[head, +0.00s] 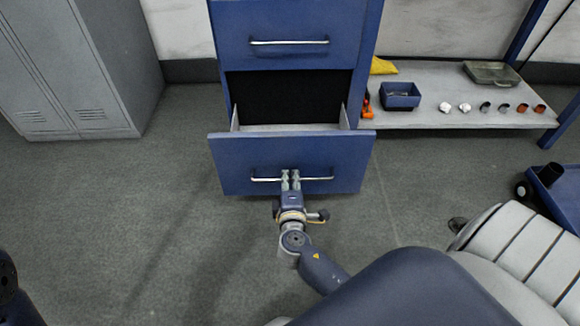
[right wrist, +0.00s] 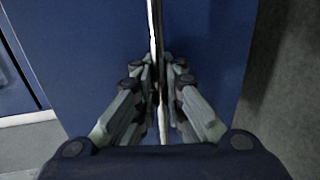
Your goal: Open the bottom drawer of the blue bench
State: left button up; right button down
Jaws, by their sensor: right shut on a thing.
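The blue bench (head: 288,25) stands at the top centre of the head view. Its bottom drawer (head: 235,155) is pulled out, and its light grey inside shows behind the front panel. The drawer's silver bar handle (head: 318,179) runs across the front. My right gripper (head: 290,176) is shut on this handle near its middle. In the right wrist view the handle (right wrist: 153,30) runs up between the fingers of my right gripper (right wrist: 158,90), against the blue drawer front (right wrist: 95,40). My left gripper does not show.
A grey locker (head: 75,60) stands at the left. A low shelf (head: 440,110) at the right holds a blue bin (head: 400,96), a grey case (head: 490,73) and several small parts. A blue cart (head: 555,190) is at the right edge. The floor left of the drawer is clear.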

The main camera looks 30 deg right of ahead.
jog(key=shift+v, duration=0.9)
jog(key=shift+f, duration=0.15)
jog(key=c, duration=1.7)
grip_release()
jog(key=shift+s, duration=0.1)
jog(key=v, duration=1.2)
jog(key=shift+f, duration=0.1)
